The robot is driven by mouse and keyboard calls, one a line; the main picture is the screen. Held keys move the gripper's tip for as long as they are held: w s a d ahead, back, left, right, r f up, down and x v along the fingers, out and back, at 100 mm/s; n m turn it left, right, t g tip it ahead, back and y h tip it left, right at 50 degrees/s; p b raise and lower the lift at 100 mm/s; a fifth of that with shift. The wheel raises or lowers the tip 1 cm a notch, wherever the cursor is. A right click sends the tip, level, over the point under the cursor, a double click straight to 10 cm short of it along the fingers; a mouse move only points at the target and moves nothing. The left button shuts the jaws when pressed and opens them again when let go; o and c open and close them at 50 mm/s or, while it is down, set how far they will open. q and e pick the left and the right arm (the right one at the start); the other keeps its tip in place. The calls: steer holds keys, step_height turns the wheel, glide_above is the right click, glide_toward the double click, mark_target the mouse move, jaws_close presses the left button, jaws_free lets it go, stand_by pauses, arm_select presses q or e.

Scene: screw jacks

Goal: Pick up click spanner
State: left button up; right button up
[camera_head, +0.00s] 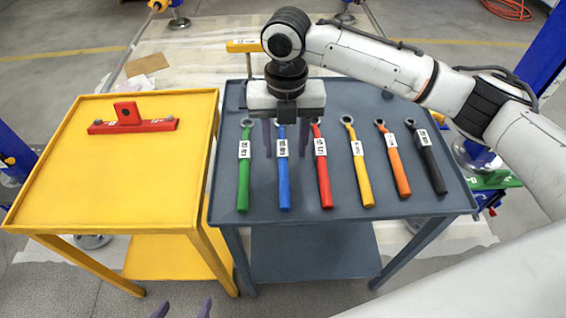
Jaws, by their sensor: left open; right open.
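A row of spanners with ring heads and white labels lies on the grey table (330,207): green (243,185), blue (284,185), red (323,180), yellow (361,180), orange (397,170) and black (431,165). The labels are too small to read, so I cannot tell which is the click spanner. My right gripper (284,140) is open and points down over the head end of the blue spanner, with its fingers seen on either side of it.
A yellow table (110,190) stands at the left, holding a red bracket (131,120) near its back. A yellow tool (243,45) stands behind the grey table. Blue posts (15,155) stand at both sides. The yellow table's front is clear.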

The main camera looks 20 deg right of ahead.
mark_target(283, 160)
steer(key=f, duration=0.4)
steer(key=shift+a, duration=0.2)
steer(key=shift+c, duration=0.5)
jaws_close()
steer(key=shift+r, duration=0.1)
steer(key=shift+w, duration=0.1)
